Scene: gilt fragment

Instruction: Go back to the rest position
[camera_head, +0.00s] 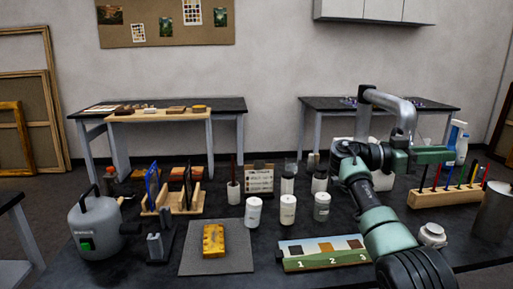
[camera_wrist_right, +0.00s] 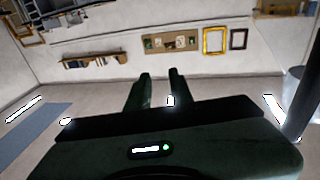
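My right arm comes in from the lower right in the head view and is raised over the right part of the work table (camera_head: 270,268). My right gripper (camera_wrist_right: 160,73) shows in the right wrist view with its two dark fingers apart and nothing between them. Its fingertips cannot be made out clearly in the head view. My left gripper is in neither view. A gilt fragment (camera_head: 213,241), yellow and orange, lies on a grey mat (camera_head: 190,264) at the front of the table, apart from my right arm.
A numbered sample board (camera_head: 300,265) lies beside my right arm. White jars (camera_head: 288,210), a rack of tools (camera_head: 435,197), a metal can (camera_head: 494,210) and a grey tank (camera_head: 93,228) stand around. Two tables (camera_head: 230,103) (camera_head: 325,103) stand against the back wall.

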